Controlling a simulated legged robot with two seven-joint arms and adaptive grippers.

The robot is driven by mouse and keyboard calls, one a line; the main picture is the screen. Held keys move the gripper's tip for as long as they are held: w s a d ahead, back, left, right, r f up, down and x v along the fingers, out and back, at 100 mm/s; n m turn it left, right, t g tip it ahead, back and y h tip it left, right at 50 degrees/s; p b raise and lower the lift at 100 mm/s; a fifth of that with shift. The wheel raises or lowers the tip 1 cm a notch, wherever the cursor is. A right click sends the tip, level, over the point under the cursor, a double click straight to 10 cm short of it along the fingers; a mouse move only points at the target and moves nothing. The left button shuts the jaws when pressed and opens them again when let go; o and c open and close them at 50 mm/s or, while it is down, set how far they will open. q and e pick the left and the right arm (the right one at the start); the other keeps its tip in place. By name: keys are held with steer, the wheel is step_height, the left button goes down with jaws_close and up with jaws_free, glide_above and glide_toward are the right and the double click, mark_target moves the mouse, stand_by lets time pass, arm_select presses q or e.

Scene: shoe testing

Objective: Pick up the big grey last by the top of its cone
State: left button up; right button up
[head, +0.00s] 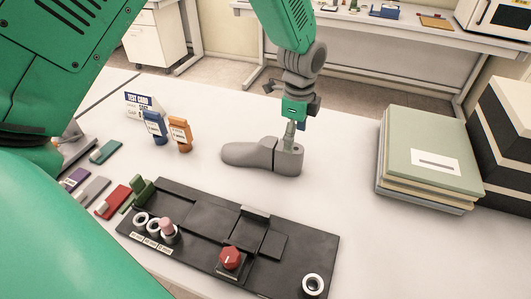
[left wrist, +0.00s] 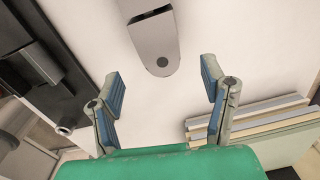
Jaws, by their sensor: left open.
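The big grey last (head: 252,157) lies on the white table in the middle of the head view. Its toe points left and its raised cone is at the right end. My left gripper (head: 290,142) points down over the cone, its fingertips overlapping the cone's top in this view. In the left wrist view the last (left wrist: 152,32) shows at the top, with a dark round hole near its rounded end. The open, empty fingers (left wrist: 163,82) stand wide apart, and the rounded end lies ahead of the gap between them. I cannot tell whether they touch it. My right gripper is not seen.
A black fixture board (head: 205,262) with a red knob (head: 231,258) lies in front of the last. Stacked boards (head: 428,160) are to the right. Bare table surrounds the last.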

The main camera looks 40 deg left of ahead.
mark_target(295, 148)
arm_select(q)
step_height(295, 148, down, 5)
steer(key=shift+w+p, duration=0.1)
steer(key=shift+p, duration=0.45)
steer(key=shift+a+f, duration=0.1)
steer(key=shift+f, duration=0.1)
steer(key=shift+r, duration=0.1)
steer(key=c, duration=1.1)
jaws_close()
